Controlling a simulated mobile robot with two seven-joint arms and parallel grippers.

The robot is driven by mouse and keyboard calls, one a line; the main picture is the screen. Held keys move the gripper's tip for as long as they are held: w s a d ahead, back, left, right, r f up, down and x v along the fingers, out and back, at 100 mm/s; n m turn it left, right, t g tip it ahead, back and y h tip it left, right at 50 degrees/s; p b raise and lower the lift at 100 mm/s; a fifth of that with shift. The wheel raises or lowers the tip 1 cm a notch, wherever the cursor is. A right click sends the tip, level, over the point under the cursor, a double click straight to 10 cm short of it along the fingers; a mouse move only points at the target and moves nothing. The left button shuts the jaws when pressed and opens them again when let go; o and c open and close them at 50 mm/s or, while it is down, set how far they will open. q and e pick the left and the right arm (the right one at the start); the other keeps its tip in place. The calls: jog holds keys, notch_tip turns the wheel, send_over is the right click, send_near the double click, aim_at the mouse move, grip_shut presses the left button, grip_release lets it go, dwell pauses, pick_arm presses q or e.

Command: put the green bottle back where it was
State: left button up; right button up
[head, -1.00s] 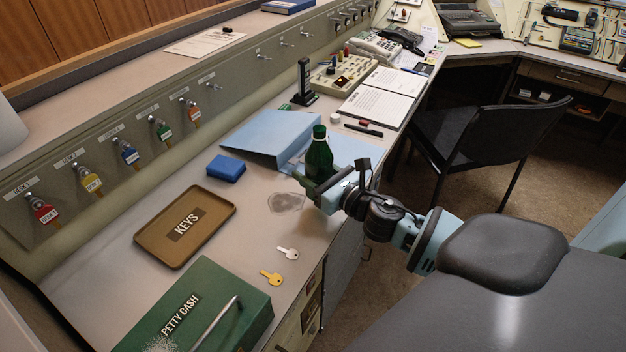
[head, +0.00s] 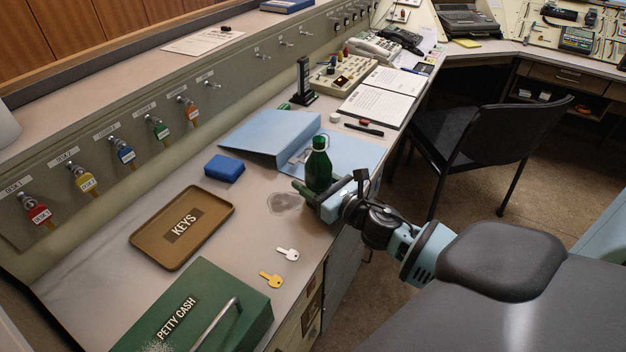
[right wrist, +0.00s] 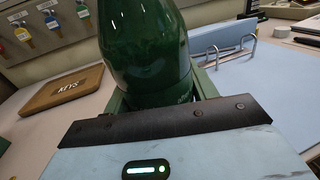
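The green bottle (head: 319,166) stands upright over the front part of the desk, just right of a grey ring-like mark (head: 285,202). My right gripper (head: 318,190) is shut on its lower part. In the right wrist view the bottle (right wrist: 146,45) fills the space between the two fingers (right wrist: 158,95). The bottle's base is hidden by the gripper, so I cannot tell whether it touches the desk. My left gripper is not in view.
A blue folder (head: 262,133) lies just behind the bottle. A blue box (head: 224,168), a brown KEYS tray (head: 215,237), two loose keys (head: 287,254) and a green PETTY CASH box (head: 205,290) are to the left. A black chair (head: 500,140) stands to the right.

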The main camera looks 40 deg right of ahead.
jog(key=o, duration=0.4)
jog(key=shift+c, duration=0.2)
jog(key=shift+r, duration=0.1)
jog(key=shift+r, duration=0.2)
jog(key=s+d+b, duration=0.1)
jog(key=s, duration=1.1)
jog(key=shift+d, duration=0.3)
jog(key=shift+f, duration=0.2)
